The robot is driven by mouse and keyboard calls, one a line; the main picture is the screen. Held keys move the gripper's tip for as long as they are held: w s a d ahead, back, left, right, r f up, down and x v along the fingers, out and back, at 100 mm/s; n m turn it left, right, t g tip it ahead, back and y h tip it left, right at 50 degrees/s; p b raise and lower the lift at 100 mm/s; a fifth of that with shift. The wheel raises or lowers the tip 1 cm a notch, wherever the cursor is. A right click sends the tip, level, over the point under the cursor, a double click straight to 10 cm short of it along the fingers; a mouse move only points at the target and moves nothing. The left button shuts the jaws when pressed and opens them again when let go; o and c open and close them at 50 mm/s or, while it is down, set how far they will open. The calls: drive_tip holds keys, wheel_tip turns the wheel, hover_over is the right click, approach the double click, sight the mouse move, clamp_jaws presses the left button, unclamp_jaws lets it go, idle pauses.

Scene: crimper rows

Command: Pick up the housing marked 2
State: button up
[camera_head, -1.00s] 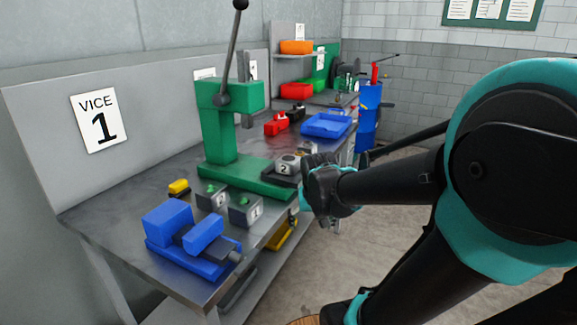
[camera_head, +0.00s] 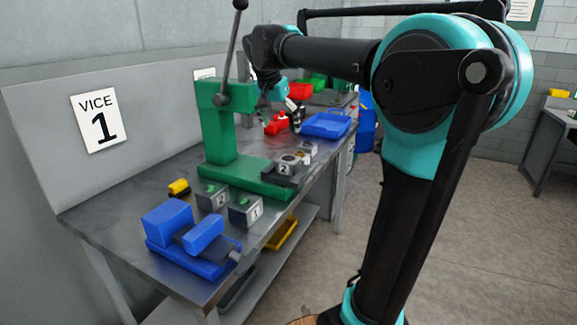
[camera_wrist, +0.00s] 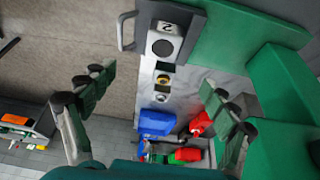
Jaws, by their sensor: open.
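A grey block marked 2 (camera_head: 288,164), with a round opening on top, sits on the dark plate at the foot of the green press (camera_head: 219,140). It also shows in the wrist view (camera_wrist: 165,45), near the top of the picture. Another grey block with a green top (camera_head: 212,196) also seems to be marked 2 and stands left of the press base. A similar block marked 1 (camera_head: 245,211) is beside it. My gripper (camera_head: 281,119) is open and empty above the bench, beyond the block on the plate; its spread fingers show in the wrist view (camera_wrist: 158,83).
Smaller grey pieces (camera_head: 307,149), one with a yellow ring (camera_wrist: 163,79), stand beyond the plate. A blue tray (camera_head: 326,125) and red items are farther along. A blue vice (camera_head: 190,240) and the press column and lever are obstacles. Open floor lies right of the bench.

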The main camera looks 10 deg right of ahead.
approach(288, 158)
drive_tip(key=x, duration=0.5)
drive_tip(key=shift+s+d, duration=0.2)
drive_tip(key=shift+s, duration=0.2)
drive_tip(key=shift+w+x, duration=0.15)
drive_tip(key=shift+x, duration=1.2)
drive_tip(key=shift+w+x, duration=0.15)
drive_tip(key=shift+x, duration=1.15)
drive_tip(key=shift+a, duration=0.2)
drive_tip(key=shift+r, duration=0.1)
drive_tip(key=c, duration=1.9)
